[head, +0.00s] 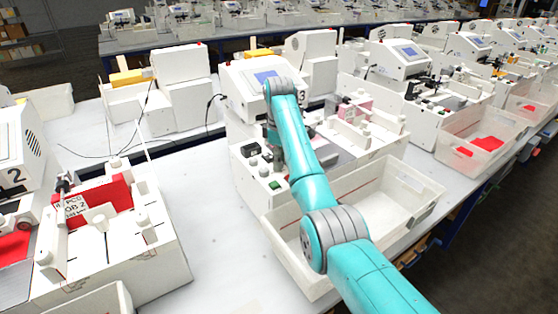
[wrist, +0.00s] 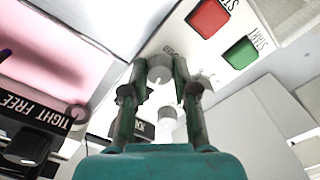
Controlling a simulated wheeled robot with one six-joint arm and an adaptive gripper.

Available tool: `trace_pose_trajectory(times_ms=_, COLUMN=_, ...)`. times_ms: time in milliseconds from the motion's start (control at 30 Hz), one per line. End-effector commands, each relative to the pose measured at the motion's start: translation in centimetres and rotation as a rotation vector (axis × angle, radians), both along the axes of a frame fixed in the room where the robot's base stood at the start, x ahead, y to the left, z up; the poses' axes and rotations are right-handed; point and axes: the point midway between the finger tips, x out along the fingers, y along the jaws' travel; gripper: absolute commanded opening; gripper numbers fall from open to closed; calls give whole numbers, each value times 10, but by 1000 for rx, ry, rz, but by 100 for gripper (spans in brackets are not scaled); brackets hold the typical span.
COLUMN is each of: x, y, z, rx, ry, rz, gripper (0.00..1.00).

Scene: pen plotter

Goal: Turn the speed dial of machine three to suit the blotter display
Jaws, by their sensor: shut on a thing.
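Machine three (head: 240,90) is a white plotter marked 3 in the middle of the head view, with a bluish screen (head: 267,75) too small to read. My gripper (head: 277,162) reaches down over its front panel. In the wrist view my gripper (wrist: 160,84) has its two fingers on either side of a pale round knob, the speed dial (wrist: 159,68), and is shut on it. The dial's pointer and most of its scale are hidden or too blurred to read. I cannot tell which thing is the blotter display.
Close to the dial are a red stop button (wrist: 208,18) and a green start button (wrist: 240,52). A lever labelled TIGHT FREE (wrist: 30,125) is at left. A clear bin (head: 400,185) stands in front of the machine. Machine two (head: 20,150) is at left, with bare table between.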

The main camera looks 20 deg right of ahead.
Motion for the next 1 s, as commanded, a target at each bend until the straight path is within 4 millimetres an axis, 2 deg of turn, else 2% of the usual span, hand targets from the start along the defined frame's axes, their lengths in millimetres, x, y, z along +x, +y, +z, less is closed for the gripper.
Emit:
trace_pose_trajectory(times_ms=700, x=0, y=0, z=0, rx=0, ry=0, rz=-547, gripper=0)
trace_pose_trajectory(times_ms=1000, x=0, y=0, z=0, rx=0, ry=0, rz=-680, gripper=0)
